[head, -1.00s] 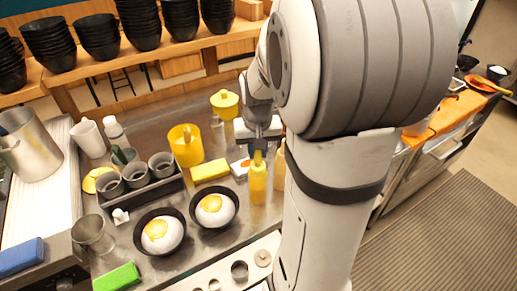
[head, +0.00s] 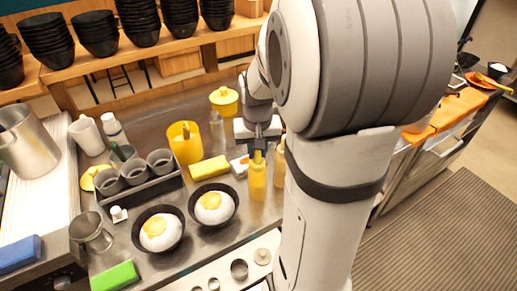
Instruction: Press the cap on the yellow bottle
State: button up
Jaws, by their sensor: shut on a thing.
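The yellow bottle (head: 257,182) stands upright on the steel counter, in front of my arm in the head view. A small yellow cap (head: 258,157) shows at its top. My gripper (head: 259,148) points down directly over the bottle, and its jaws are shut on the cap. The cap appears to meet the bottle's neck, but I cannot tell how firmly it is seated. A second, paler bottle (head: 279,165) stands just to the right, partly hidden by my arm.
A yellow sponge (head: 209,167) lies left of the bottle, with a yellow container (head: 186,143) behind it. Two black bowls (head: 232,217) with egg-topped rice stand in front. A grey tray (head: 150,187) holds several cups. A clear bottle (head: 216,124) stands behind.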

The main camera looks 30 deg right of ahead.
jog(key=o, duration=1.2)
jog(key=shift+o, duration=0.2)
jog(key=shift+r+p, duration=2.4)
jog(key=shift+r, duration=0.85)
jog(key=shift+c, duration=0.3)
grip_shut()
jog(key=shift+f, duration=0.3)
